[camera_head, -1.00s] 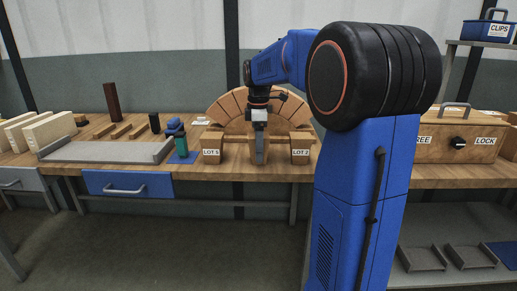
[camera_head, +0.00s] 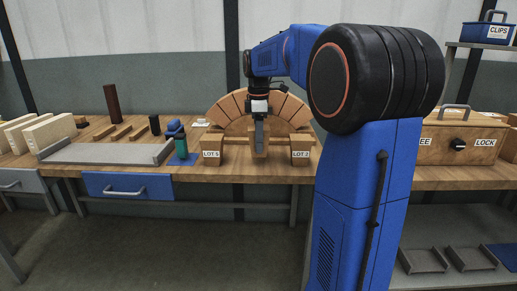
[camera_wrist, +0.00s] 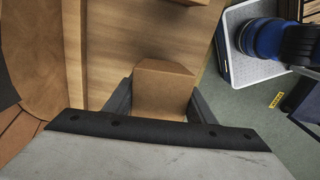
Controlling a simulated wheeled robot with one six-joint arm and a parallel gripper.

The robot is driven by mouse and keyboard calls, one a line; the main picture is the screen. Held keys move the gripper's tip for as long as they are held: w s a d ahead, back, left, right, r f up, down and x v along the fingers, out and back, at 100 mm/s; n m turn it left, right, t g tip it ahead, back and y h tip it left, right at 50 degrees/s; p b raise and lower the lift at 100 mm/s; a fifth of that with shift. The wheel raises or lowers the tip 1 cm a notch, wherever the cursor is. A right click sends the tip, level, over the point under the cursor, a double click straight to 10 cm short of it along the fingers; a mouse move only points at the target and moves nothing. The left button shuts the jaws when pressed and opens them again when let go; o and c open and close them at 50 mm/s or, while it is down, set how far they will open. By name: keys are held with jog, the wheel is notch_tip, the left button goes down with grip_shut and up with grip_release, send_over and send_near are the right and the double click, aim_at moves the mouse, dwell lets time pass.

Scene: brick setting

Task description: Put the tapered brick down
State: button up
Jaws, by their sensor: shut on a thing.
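The tapered brick (camera_wrist: 165,92) is plain brown and sits between the two grey fingers of my gripper (camera_wrist: 160,102) in the wrist view. My gripper is shut on it. A finger hides much of the brick there. I cannot tell whether the brick touches the bench.
A grey tray (camera_head: 100,154), a blue mat (camera_head: 186,160) with a green-and-blue item, and dark upright blocks stand left. A wooden box with a LOCK label (camera_head: 440,153) stands right. Bare bench top (camera_wrist: 108,45) shows beside the brick in the wrist view.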

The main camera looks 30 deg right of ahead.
notch_tip(320, 180, up, 6)
jog(key=shift+f, duration=0.25)
jog(key=shift+r+m, duration=0.4)
jog(key=shift+r, duration=0.05)
jog(key=m, duration=1.2)
jog(key=shift+m, duration=0.4)
jog(key=m, duration=0.6)
jog(key=shift+r+m, duration=0.1)
jog(key=shift+m, duration=0.3)
jog(key=m, duration=1)
jog(key=shift+m, duration=0.3)
jog(key=m, duration=0.5)
jog(key=shift+m, duration=0.4)
jog(key=shift+f, duration=4.95)
